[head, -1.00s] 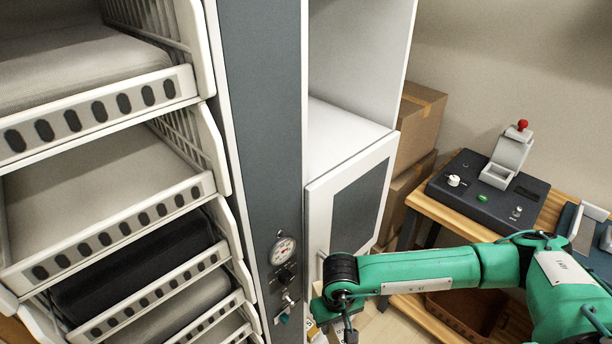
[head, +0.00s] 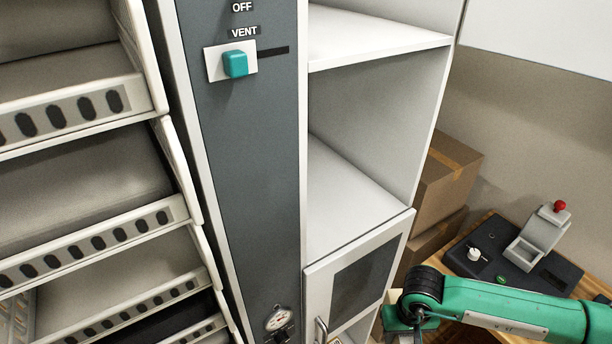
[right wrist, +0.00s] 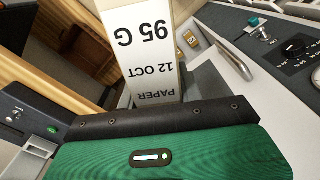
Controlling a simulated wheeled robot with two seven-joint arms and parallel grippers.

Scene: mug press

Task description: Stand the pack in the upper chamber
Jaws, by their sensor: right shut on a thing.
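The pack (right wrist: 150,50) is a white box printed "PAPER 12 OCT 95 G", upside down in the right wrist view. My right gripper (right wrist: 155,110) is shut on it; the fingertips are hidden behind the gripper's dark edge. In the head view my right gripper (head: 413,332) is at the bottom edge, right of the white cabinet door (head: 362,280), and the pack is not clearly visible there. An open, empty white compartment (head: 350,195) lies above that door, with a shelf (head: 385,42) over it. My left gripper is out of view.
A grey column (head: 245,160) with a teal VENT switch (head: 235,64) and a gauge (head: 278,318) stands left of the compartment. White racks (head: 95,245) fill the left. Cardboard boxes (head: 445,180) and a dark device (head: 520,255) on a wooden table stand to the right.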

